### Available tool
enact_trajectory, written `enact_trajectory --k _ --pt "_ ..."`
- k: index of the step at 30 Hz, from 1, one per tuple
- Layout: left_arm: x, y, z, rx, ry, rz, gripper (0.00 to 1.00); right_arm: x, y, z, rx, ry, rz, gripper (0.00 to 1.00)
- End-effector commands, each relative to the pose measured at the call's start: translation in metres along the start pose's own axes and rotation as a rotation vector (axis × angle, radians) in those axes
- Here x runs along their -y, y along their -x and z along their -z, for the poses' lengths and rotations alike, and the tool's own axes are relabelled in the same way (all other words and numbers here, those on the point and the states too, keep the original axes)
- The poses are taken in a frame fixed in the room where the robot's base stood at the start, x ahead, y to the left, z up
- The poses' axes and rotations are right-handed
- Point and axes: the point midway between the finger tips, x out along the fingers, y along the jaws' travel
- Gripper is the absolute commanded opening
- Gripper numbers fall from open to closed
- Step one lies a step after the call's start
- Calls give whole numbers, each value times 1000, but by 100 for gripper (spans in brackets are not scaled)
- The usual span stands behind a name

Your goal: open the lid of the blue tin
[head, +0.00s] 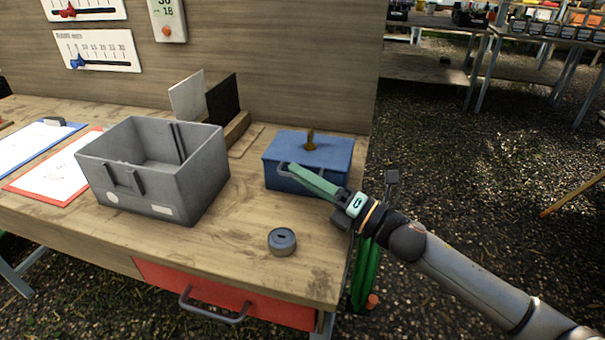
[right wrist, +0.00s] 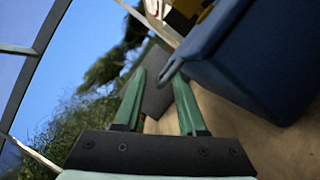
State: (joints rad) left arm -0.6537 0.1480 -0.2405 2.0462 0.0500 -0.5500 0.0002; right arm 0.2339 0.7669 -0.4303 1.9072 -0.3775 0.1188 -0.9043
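The blue tin (head: 277,179) stands at the right end of the wooden bench, its lid (head: 333,146) down flat and closed. In the right wrist view the tin (right wrist: 262,60) fills the upper right, and the fingers (right wrist: 160,76) are apart. A blue-grey loop-like part sticks out from the tin by the right fingertip; whether they touch is unclear. My left gripper is not in view.
A grey open bin (head: 190,190) stands left of the tin. A small round grey piece (head: 282,241) lies near the front edge. Upright boards (head: 222,98) stand behind. Clipboards (head: 62,165) lie at the left, and a red drawer (head: 215,298) sits below the top.

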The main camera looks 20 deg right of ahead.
Motion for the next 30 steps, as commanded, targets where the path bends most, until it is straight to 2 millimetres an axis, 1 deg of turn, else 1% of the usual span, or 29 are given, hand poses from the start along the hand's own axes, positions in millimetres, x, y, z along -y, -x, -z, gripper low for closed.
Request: enact_trajectory --k 4,11,12,22,23,30 --pt "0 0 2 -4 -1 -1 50 0 -5 0 0 1 0 40" --pt "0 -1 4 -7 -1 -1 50 0 -5 0 -1 0 0 40" --pt "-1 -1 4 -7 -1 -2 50 0 -5 0 -1 0 0 39" --pt "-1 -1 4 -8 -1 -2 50 0 -5 0 -1 0 0 2" --pt "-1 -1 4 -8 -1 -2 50 0 -5 0 -1 0 0 0" --pt "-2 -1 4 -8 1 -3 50 0 -5 0 -1 0 0 0"
